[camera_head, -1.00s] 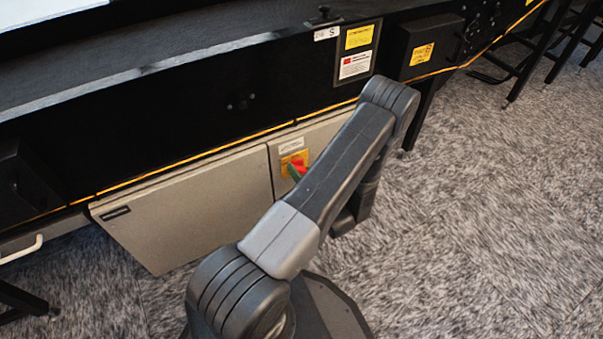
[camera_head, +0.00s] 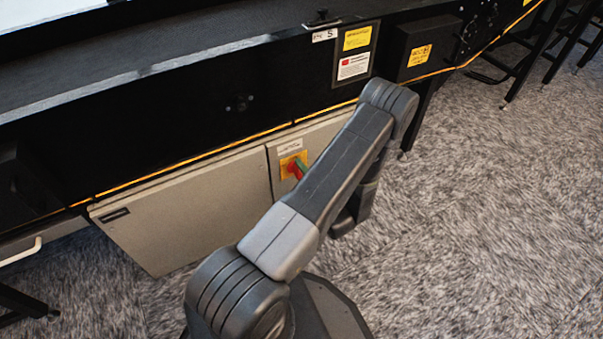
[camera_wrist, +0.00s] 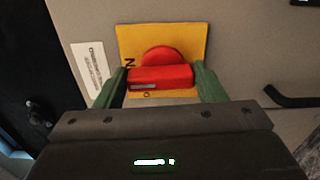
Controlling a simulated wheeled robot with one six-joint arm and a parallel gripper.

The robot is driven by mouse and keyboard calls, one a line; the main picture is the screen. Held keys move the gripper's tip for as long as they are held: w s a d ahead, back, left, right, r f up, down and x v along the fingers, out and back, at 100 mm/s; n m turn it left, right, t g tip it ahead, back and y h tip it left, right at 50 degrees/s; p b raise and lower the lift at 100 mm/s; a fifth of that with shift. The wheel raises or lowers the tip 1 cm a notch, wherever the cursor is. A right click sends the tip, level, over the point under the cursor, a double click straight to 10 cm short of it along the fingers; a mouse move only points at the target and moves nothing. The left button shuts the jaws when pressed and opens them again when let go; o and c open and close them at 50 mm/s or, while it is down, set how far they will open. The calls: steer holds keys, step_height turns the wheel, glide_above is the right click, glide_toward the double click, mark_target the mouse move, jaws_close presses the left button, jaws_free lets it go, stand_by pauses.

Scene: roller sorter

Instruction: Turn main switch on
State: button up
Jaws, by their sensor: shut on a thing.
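The main switch is a red rotary knob (camera_wrist: 160,76) with a raised bar handle on a yellow plate (camera_wrist: 188,38). In the wrist view, my gripper (camera_wrist: 161,79) has its two green fingers against the left and right ends of the red bar, shut on it. Markings show on the plate beside and below the knob, one resembling an "N". The rest of my gripper is hidden behind my arm.
The switch sits on a grey cabinet (camera_head: 190,220) under the black machine side (camera_head: 190,120). A white label (camera_wrist: 92,68) is beside the plate in the wrist view. A black handle (camera_wrist: 289,98) is at right.

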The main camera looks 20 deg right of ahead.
steer(key=shift+m, duration=0.5)
steer(key=o, duration=1)
steer(key=shift+s, duration=0.1)
steer(key=s, duration=0.4)
steer(key=s+p, duration=0.1)
steer(key=s, duration=0.4)
steer(key=s+d+p, duration=0.1)
steer(key=s, duration=0.3)
steer(key=shift+s, duration=0.3)
steer(key=shift+w, duration=0.15)
steer(key=w, duration=0.4)
steer(key=w+b, duration=0.1)
steer(key=w, duration=0.4)
steer(key=w+a+b, duration=0.1)
steer(key=w, duration=0.3)
steer(key=shift+w, duration=0.3)
